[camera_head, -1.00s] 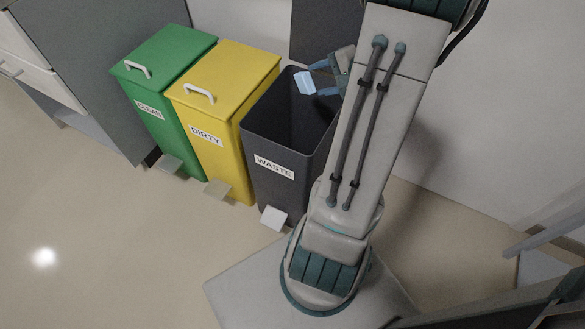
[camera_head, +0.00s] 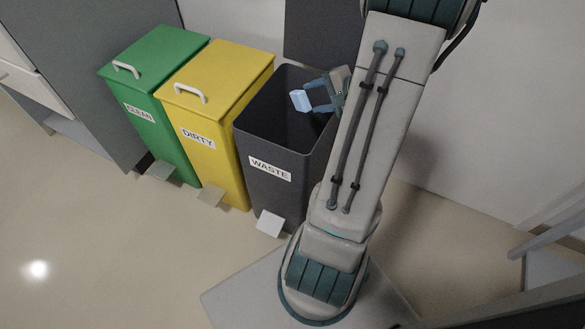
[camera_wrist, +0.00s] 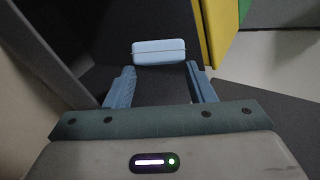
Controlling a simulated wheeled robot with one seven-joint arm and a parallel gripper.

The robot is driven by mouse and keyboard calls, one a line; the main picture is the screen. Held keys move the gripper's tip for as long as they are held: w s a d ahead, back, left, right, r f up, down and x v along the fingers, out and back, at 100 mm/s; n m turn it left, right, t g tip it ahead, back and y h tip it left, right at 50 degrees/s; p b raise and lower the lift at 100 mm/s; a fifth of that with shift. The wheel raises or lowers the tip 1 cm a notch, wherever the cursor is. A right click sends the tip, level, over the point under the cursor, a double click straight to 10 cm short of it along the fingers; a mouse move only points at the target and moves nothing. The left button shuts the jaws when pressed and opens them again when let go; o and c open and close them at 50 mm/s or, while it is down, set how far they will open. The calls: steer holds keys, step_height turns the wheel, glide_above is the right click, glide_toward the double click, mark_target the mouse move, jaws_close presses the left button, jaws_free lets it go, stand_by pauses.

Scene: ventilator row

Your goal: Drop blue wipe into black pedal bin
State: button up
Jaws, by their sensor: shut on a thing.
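The light blue wipe (camera_head: 300,101) is a small folded block at the tips of my gripper (camera_head: 312,97). In the wrist view the wipe (camera_wrist: 159,52) lies across the ends of the two blue fingers of my gripper (camera_wrist: 160,75), which are shut on it. The black pedal bin (camera_head: 262,141), labelled WASTE, stands with its lid up. The wipe and fingers are over its open mouth; I cannot tell how deep. In the wrist view the dark bin interior (camera_wrist: 160,90) lies beyond the wipe. Part of the bin's right side is hidden by my arm.
A yellow bin (camera_head: 222,115) labelled DIRTY stands close to the left of the black bin, lid shut. A green bin (camera_head: 160,125) labelled CLEAN stands left of that, lid shut. A wall is behind and right. Open floor (camera_head: 110,230) lies in front.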

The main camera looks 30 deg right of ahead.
steer(key=o, duration=1.6)
steer(key=p+v, duration=0.4)
steer(key=v, duration=1)
steer(key=shift+f, duration=0.1)
